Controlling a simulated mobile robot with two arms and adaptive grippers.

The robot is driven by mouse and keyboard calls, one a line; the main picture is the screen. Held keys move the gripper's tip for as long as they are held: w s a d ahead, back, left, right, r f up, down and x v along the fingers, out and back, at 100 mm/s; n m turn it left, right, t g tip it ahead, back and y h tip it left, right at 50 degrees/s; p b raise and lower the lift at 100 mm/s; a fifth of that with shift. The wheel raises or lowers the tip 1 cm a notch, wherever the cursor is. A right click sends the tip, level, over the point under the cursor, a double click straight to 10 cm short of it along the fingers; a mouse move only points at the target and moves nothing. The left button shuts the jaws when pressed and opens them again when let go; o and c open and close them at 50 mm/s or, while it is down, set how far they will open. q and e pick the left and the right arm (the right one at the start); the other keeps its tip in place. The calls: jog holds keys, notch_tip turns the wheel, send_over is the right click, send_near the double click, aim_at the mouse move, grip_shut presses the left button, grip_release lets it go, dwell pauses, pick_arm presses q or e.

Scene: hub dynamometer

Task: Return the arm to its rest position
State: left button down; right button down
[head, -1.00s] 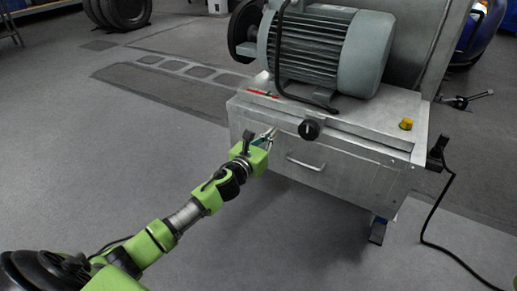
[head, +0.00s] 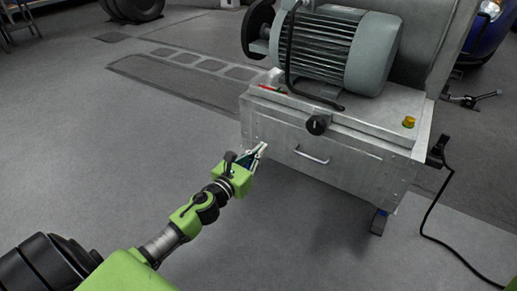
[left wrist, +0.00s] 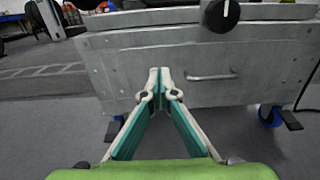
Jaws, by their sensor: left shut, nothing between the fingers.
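My left arm comes in from the lower left in the head view. Its left gripper (head: 262,148) is in front of the metal cabinet's left front, apart from it as far as I can tell. In the left wrist view the gripper's fingertips (left wrist: 159,72) meet and hold nothing. The cabinet (head: 270,133) carries a grey motor (head: 350,50), a black knob (head: 318,124) and a drawer handle (head: 312,157). The knob also shows at the top of the left wrist view (left wrist: 221,14). My right gripper is not in view.
A yellow button (head: 409,122) sits on the cabinet top at right. A black cable (head: 428,215) runs down to the floor. A caster (head: 379,222) stands under the cabinet. A tire (head: 132,8) lies at the far left. The grey floor at left is clear.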

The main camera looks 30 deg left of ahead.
pick_arm(q)
jog(key=shift+s, duration=0.35)
